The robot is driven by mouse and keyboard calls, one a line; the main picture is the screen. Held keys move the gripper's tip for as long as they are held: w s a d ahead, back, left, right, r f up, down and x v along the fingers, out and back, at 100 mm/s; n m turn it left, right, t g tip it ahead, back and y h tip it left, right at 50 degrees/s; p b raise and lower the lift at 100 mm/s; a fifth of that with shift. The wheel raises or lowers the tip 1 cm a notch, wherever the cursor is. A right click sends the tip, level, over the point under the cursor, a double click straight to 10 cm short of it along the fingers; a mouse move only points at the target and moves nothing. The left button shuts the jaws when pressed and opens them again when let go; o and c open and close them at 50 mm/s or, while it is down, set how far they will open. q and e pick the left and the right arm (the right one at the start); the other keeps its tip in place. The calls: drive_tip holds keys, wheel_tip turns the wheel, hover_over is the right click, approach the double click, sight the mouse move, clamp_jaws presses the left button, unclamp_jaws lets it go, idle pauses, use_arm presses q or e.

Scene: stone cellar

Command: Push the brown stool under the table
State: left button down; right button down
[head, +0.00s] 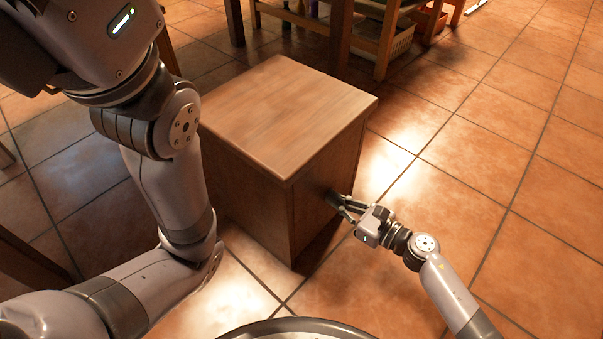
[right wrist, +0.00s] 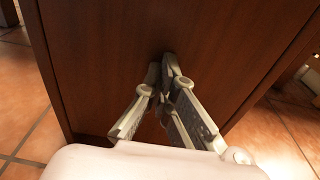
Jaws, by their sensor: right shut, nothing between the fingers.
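The brown stool (head: 285,112) is a box-shaped wooden block with a lighter top, upright on the tiles in the middle of the head view. My right gripper (head: 338,201) is shut and empty, with its fingertips at the stool's right side face. In the right wrist view the shut fingers (right wrist: 168,68) point at the stool's dark wooden side (right wrist: 110,60); they look to be touching it or very close. My left arm crosses the left of the head view, and its gripper is out of the frame. Table legs (head: 341,35) stand behind the stool; the tabletop is not in view.
Wooden legs stand at the left edge. The tiled floor (head: 500,130) on the right is clear.

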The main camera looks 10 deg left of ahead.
drive_tip(key=shift+r+b+x, duration=0.2)
drive_tip(key=shift+b+x, duration=0.1)
drive_tip(key=shift+x, duration=1.75)
drive_tip(key=shift+a, duration=0.15)
drive_tip(key=shift+r+b+x, duration=0.1)
drive_tip(key=shift+b+x, duration=0.2)
drive_tip(key=shift+x, duration=0.75)
drive_tip(key=shift+r+b+x, duration=0.15)
drive_tip(key=shift+b+x, duration=0.1)
drive_tip(key=shift+x, duration=0.8)
drive_tip(key=shift+a, duration=0.2)
drive_tip(key=shift+r+b+x, duration=0.1)
drive_tip(key=shift+b+x, duration=0.3)
drive_tip(key=shift+x, duration=0.65)
drive_tip(key=shift+r+b+x, duration=0.15)
drive_tip(key=shift+b+x, duration=0.2)
drive_tip(key=shift+x, duration=0.7)
drive_tip(key=shift+s+a, duration=0.1)
drive_tip(key=shift+r+b+x, duration=0.1)
drive_tip(key=shift+b+x, duration=0.4)
drive_tip(key=shift+x, duration=0.6)
drive_tip(key=shift+r+b+x, duration=0.15)
drive_tip(key=shift+b+x, duration=0.35)
drive_tip(key=shift+x, duration=0.6)
drive_tip(key=shift+a, duration=0.1)
